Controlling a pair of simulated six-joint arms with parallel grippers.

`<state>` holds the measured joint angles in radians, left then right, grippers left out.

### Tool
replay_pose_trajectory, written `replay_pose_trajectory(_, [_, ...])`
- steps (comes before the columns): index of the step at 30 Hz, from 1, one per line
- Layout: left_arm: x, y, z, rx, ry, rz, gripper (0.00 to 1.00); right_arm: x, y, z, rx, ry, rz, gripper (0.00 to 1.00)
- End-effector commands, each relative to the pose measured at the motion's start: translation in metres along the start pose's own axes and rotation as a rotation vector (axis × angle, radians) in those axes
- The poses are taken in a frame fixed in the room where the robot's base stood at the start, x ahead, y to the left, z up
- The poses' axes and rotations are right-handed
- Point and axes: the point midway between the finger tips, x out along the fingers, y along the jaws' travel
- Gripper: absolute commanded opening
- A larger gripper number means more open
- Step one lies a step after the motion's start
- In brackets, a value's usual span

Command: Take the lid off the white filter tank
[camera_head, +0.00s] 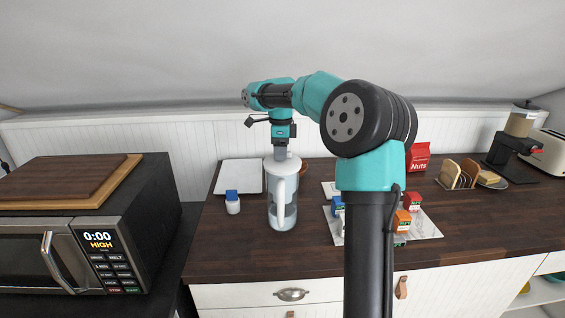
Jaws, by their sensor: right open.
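The white filter tank (287,215) is a clear-sided jug with a white handle, standing upright on the dark wooden counter. Its white lid (289,166) sits on top. My right gripper (280,154) is open and points down at the lid from just above or behind it. I cannot tell whether the fingers touch the lid, since they are small and seen from behind the tank's top. My left gripper is not in view.
A small blue-capped bottle (232,203) stands left of the tank, with a white board (238,177) behind it. Small cartons (402,221) stand on a tray to the right, partly behind my arm. A microwave (125,235) fills the left side.

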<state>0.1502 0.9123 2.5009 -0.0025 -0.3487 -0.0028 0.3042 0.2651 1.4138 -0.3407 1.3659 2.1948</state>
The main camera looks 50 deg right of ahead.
Motion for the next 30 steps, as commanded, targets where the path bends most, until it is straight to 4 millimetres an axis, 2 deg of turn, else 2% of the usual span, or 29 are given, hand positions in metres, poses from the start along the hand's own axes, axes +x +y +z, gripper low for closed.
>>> replay_pose_trajectory(2, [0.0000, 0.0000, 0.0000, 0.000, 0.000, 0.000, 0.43, 0.0000, 0.0000, 0.0001, 0.000, 0.000, 0.000, 0.43])
replay_pose_trajectory(15, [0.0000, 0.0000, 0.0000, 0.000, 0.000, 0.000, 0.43, -0.0001, 0.0000, 0.0000, 0.000, 0.000, 0.000, 0.01])
replay_pose_trajectory(25, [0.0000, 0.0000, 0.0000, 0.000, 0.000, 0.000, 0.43, -0.0009, -0.0001, 0.0000, 0.000, 0.000, 0.000, 0.00])
replay_pose_trajectory(30, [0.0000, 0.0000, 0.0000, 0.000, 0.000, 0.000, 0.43, -0.0084, -0.0002, 0.0003, 0.000, -0.001, -0.002, 0.00])
